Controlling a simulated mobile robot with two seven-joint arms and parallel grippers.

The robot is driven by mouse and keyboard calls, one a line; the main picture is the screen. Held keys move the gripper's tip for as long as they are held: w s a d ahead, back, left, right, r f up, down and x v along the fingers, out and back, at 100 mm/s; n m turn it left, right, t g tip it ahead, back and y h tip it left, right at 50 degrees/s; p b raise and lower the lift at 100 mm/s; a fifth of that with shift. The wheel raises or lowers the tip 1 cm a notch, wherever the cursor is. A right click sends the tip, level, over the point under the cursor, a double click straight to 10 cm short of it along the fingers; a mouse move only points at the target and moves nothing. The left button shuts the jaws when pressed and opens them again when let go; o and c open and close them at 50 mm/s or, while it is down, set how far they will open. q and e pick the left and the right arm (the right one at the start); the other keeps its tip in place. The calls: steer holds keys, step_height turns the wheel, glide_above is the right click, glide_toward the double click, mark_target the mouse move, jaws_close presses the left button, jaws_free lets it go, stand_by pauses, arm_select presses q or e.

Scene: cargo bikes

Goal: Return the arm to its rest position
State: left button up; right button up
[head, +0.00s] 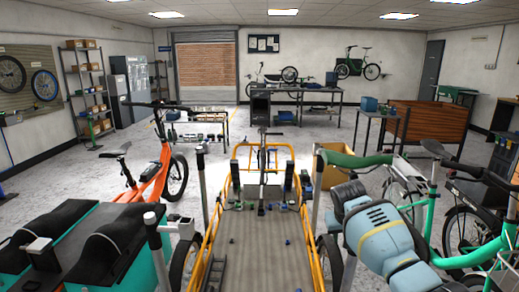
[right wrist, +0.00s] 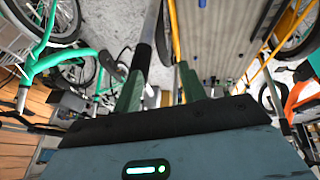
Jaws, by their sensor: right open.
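My right arm (head: 385,235), blue-grey with a yellow ring, is bent at the lower right of the head view. Its gripper cannot be made out there. In the right wrist view my right gripper (right wrist: 160,80) is open, with two greenish fingers spread apart and no object held between them. A dark post stands beyond the fingers, close to the left one; I cannot tell whether they touch. My left arm and gripper are not in view.
A yellow-framed cargo bike (head: 262,235) with a flat bed stands in front. A green bike (head: 428,225) is close on the right and an orange bike (head: 150,180) on the left. A teal cargo box (head: 155,262) is at lower left. Open floor lies farther back.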

steer(key=s+a+f+n+y, duration=0.1)
steer(key=s+f, duration=0.1)
steer(key=f, duration=0.5)
steer(key=s+a+f, duration=0.2)
steer(key=s+f, duration=0.1)
steer(key=f, duration=0.4)
steer(key=s+a+f+n+t+y, duration=0.1)
steer(key=s+a+f+t+y, duration=0.15)
steer(key=s+f, duration=1.6)
steer(key=s+r+t, duration=0.1)
steer(key=s+r, duration=0.1)
steer(key=s, duration=1.2)
steer(key=s+r+t, duration=0.1)
steer(key=s+r, duration=0.2)
steer(key=s, duration=1.1)
steer(key=shift+s+d+y, duration=0.25)
steer(key=shift+d+y, duration=0.1)
steer(key=shift+d, duration=0.1)
steer(key=shift+r, duration=0.1)
